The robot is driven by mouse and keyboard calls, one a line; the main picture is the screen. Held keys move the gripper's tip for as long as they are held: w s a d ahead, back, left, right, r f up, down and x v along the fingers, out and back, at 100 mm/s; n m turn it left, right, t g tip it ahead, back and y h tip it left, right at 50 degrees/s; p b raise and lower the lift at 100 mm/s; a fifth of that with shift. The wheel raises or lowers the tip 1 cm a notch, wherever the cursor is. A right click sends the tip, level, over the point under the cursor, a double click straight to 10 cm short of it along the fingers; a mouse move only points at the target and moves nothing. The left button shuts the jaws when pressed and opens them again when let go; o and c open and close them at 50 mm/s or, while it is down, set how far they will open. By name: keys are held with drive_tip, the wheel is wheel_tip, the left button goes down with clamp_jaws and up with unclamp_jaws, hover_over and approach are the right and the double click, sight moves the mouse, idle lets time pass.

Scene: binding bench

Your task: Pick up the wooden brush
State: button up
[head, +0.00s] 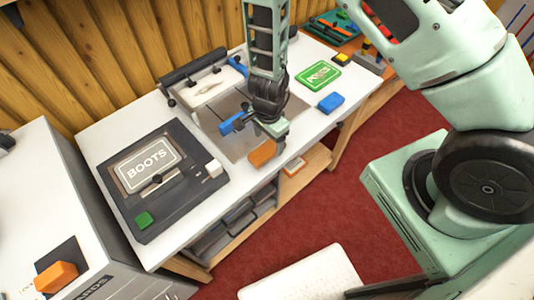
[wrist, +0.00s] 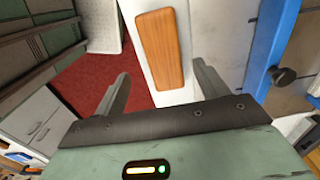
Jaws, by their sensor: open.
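The wooden brush (head: 262,154) shows as an orange-brown block near the front edge of the white bench, just below my gripper (head: 276,136) in the head view. In the wrist view the brush (wrist: 161,48) lies lengthwise on the white surface, its near end close to the gap between my fingers (wrist: 160,78). My fingers are spread apart, one to the left and one to the right of the brush's line. Nothing is held between them. Whether a finger touches the brush cannot be told.
A blue clamp bar (wrist: 271,45) runs to the right of the brush. A dark BOOTS press (head: 150,205) stands left on the bench. A blue block (head: 331,102) and a green sign (head: 317,75) lie to the right. Another orange block (head: 56,277) sits on the grey cabinet.

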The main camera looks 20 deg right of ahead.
sight(267, 149)
drive_tip(key=shift+w+a+f, duration=0.1)
drive_tip(key=shift+w+f, duration=0.05)
drive_tip(key=shift+f, duration=1.5)
drive_tip(key=shift+w+f, duration=0.1)
drive_tip(key=shift+f, duration=1.55)
drive_tip(key=c, duration=1.1)
